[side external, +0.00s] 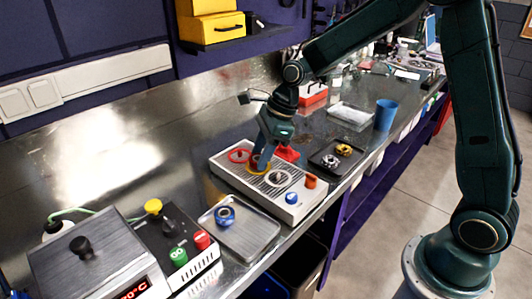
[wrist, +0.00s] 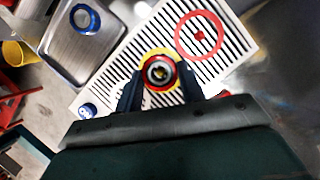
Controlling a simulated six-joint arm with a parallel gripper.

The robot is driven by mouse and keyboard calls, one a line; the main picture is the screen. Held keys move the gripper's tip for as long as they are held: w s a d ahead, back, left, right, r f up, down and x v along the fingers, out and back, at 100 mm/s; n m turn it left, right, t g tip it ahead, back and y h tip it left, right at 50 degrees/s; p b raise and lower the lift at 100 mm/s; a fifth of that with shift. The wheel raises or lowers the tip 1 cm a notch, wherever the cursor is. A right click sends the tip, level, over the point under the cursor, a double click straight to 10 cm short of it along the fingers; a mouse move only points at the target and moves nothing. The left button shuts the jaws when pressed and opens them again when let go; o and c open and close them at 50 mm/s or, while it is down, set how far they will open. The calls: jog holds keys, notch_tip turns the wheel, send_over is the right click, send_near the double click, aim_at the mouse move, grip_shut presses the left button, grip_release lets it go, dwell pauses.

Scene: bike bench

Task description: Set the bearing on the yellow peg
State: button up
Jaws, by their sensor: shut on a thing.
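My gripper (side external: 261,157) points down over the slatted white rack (side external: 222,166) and is shut on a bearing. In the wrist view my gripper (wrist: 160,88) has one finger on each side of the bearing (wrist: 158,70), which has a metal inner ring and a reddish outer rim. The yellow ring (wrist: 146,56) shows around the bearing from above. It also shows under the fingertips in the side view (side external: 266,170). A small yellowish spot shows in the bearing's bore. The yellow peg is mostly hidden, and I cannot tell how far down the bearing sits.
A red ring (side external: 238,156) and a pale ring (side external: 278,178) flank the yellow one. A metal tray (side external: 248,240) holds a blue bearing (side external: 225,215). A black tray (side external: 325,150) holds other bearings.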

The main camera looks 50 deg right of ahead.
jog(key=shift+f, duration=0.25)
jog(key=o, duration=0.7)
jog(key=shift+r, duration=0.2)
jog(key=v, duration=1)
jog(key=shift+d+r, duration=0.2)
jog(key=shift+r, duration=0.05)
dwell(0.5)
jog(key=shift+s, duration=0.1)
jog(key=shift+s+r, duration=0.1)
dwell(0.3)
